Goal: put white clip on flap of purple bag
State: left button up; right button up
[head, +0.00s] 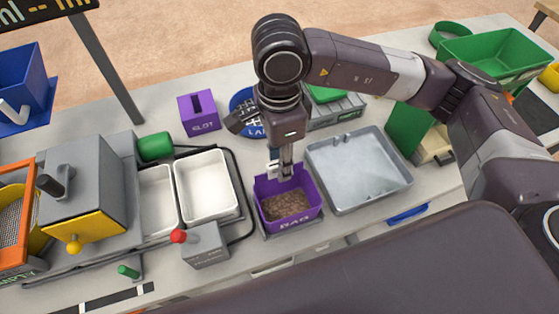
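The purple bag (290,224), an open box-like container marked "BAG", stands on the bench at the middle and holds brown granular material. My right gripper (282,172) points down over the bag's back edge, with its fingertips at or just above the rim. Its fingers look close together, but the view is too small to show whether they are shut. A small pale piece shows at the fingertips; I cannot tell whether it is the white clip or part of the fingers. The bag's flap cannot be made out clearly behind the gripper. My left gripper is not in view.
A grey tray (358,198) sits close to the bag's right. White trays (207,214) and a grey box with a red knob (205,248) are at its left. A purple box marked "SLOT" (199,116) and a blue round item (243,99) stand behind.

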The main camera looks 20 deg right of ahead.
notch_tip(320, 180, up, 11)
dwell(0.3)
jog(key=shift+f, duration=0.1)
